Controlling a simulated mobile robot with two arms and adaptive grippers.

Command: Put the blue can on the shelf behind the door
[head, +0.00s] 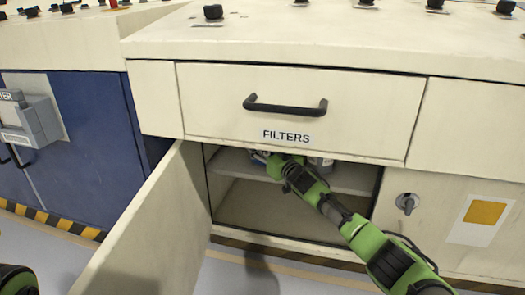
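The cream door (150,235) at the lower left stands open on the cupboard. Inside, a shelf (355,178) runs across the upper part. My green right arm reaches into the opening, with its gripper (275,163) just above the shelf, under the drawer. A small blue and white patch (258,156) shows at the gripper's tip; it may be the blue can, but it is mostly hidden. I cannot tell whether the fingers are closed on it or whether it rests on the shelf. Part of my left arm shows at the lower left; its gripper is out of view.
A greyish can (320,164) stands on the shelf right of my gripper. The FILTERS drawer (215,105) is shut directly above the opening. A closed door (440,215) with a latch is at the right. The compartment below the shelf looks empty.

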